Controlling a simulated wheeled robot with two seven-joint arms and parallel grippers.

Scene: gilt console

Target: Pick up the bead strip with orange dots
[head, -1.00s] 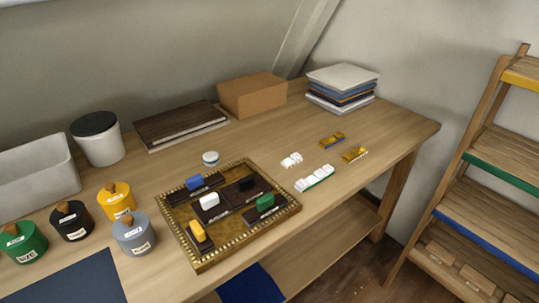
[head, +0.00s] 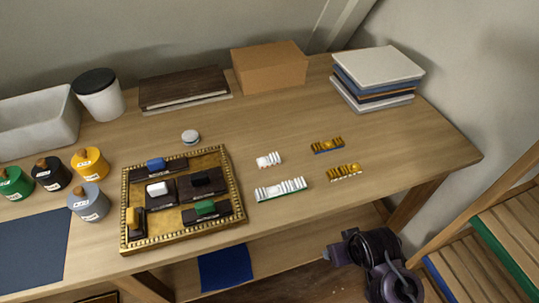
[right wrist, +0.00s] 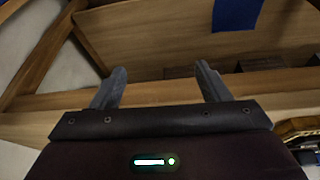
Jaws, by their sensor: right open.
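Several short bead strips lie on the right part of the wooden table in the head view. One is a short white strip (head: 269,160), one a longer white strip with a green edge (head: 280,189). Two are gold: a gold strip with a blue edge (head: 327,145) and a gold strip with a pale edge (head: 344,172). The dots are too small to tell which strip has orange ones. My right gripper (head: 340,253) is beyond the table's front edge, below and apart from the strips. In the right wrist view it is open and empty (right wrist: 160,80). My left gripper is out of view.
A gilt-edged tray (head: 240,205) with several dark blocks stands left of the strips. A stack of books (head: 378,70) and a brown box (head: 268,67) are behind. A wooden rack (head: 450,225) stands at the right. The tabletop around the strips is clear.

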